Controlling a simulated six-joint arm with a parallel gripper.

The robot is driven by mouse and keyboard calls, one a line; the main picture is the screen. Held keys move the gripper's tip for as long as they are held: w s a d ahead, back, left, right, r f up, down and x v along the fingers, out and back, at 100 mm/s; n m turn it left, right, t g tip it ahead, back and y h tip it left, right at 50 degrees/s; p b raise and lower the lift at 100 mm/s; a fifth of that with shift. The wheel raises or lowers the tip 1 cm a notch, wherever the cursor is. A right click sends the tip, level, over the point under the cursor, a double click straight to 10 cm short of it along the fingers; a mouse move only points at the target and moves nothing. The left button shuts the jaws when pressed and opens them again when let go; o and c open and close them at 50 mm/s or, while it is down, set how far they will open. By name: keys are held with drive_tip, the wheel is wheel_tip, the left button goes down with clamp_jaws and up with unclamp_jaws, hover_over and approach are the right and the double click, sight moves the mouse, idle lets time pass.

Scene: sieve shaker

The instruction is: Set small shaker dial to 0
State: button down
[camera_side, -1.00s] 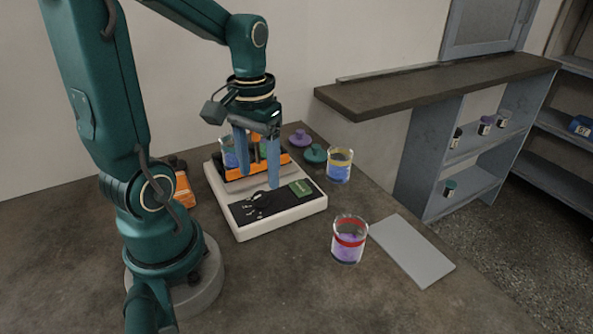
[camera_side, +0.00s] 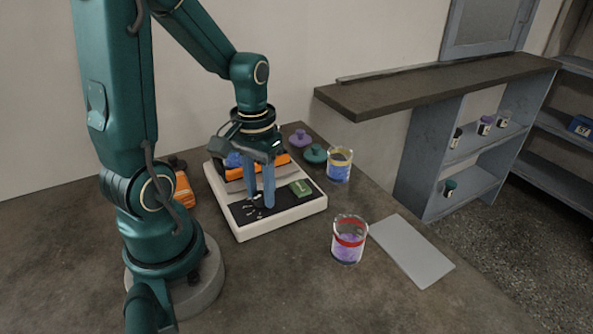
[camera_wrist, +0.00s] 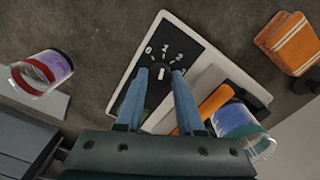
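The small shaker (camera_side: 283,227) is a white-based machine with a black front panel (camera_side: 286,206). In the wrist view the panel carries the dial (camera_wrist: 161,73), with the numbers 0, 1 and 2 printed around it. The dial's pale mark seems to lie near the 1 direction, but it is too small to be sure. My gripper (camera_wrist: 160,72) has its two blue fingers on either side of the dial, with small gaps showing. In the side view my gripper (camera_side: 260,202) is low over the panel and its fingers hide the dial.
An orange clamp bar (camera_wrist: 215,100) and a jar with blue contents (camera_wrist: 232,121) sit on the shaker behind the panel. A red-banded jar (camera_side: 348,240) and a grey plate (camera_side: 411,249) are at the right. A yellow-banded jar (camera_side: 339,166) stands behind.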

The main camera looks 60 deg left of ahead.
sight(261, 195)
drive_tip(key=shift+n, duration=0.4)
drive_tip(key=n, duration=0.3)
drive_tip(key=shift+n, duration=2.1)
drive_tip(key=c, duration=0.5)
unclamp_jaws()
drive_tip(key=shift+r, duration=2.55)
